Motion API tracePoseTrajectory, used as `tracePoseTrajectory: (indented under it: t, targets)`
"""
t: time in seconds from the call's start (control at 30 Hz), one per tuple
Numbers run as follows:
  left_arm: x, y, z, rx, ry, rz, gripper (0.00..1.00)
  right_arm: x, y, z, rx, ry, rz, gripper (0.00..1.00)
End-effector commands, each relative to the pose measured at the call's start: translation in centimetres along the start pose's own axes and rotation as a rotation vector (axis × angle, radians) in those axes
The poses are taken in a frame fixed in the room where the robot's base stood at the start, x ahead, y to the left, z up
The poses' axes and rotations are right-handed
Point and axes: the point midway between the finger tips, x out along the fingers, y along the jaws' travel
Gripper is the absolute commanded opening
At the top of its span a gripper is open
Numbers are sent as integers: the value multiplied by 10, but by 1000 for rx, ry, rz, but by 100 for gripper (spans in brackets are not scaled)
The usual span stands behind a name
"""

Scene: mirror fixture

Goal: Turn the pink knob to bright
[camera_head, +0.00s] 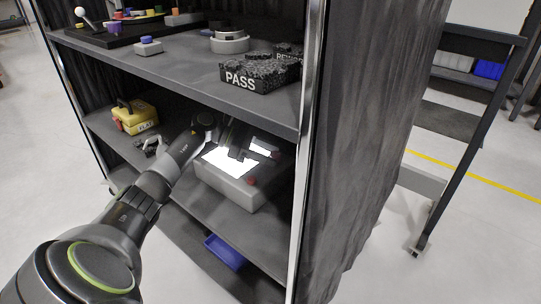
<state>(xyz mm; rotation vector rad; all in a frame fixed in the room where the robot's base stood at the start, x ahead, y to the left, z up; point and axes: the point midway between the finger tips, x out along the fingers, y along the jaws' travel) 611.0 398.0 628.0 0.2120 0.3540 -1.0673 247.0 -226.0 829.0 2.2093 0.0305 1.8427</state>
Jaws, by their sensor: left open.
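A grey box (228,188) with bright white lit panels sits on the middle shelf. A small pinkish-red knob (252,181) is at its front right corner. A second small reddish knob (275,154) is near its right rear edge. Both are too small to read any marking or setting. My left arm reaches in from the lower left, and my left gripper (238,150) is open above the box, over the lit panels. It is up and left of the front knob and appears apart from it. Part of the box top is hidden by the gripper. My right gripper is not in view.
The shelf above (190,68) holds a black PASS block (258,76) and overhangs the box. A metal post (306,150) and dark curtain stand at the right. A yellow case (135,116) is at left, and a blue bin (226,251) is below.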

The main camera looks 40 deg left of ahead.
Motion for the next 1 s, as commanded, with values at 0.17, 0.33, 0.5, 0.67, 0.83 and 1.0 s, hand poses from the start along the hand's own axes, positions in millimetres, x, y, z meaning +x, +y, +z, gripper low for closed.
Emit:
tracePoseTrajectory:
  t: [0.17, 0.33, 0.5, 0.67, 0.83, 1.0]
  targets:
    - [8, 0, 0, 1, 0, 0, 50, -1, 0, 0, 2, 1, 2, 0]
    - [8, 0, 0, 1, 1, 0, 50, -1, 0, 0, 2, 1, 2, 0]
    - [8, 0, 0, 1, 0, 0, 36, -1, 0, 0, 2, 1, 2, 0]
    - [8, 0, 0, 0, 0, 0, 15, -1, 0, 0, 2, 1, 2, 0]
    - [8, 0, 0, 0, 0, 0, 6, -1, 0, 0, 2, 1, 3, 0]
    - [8, 0, 0, -3, 1, 7, 6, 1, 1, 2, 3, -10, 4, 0]
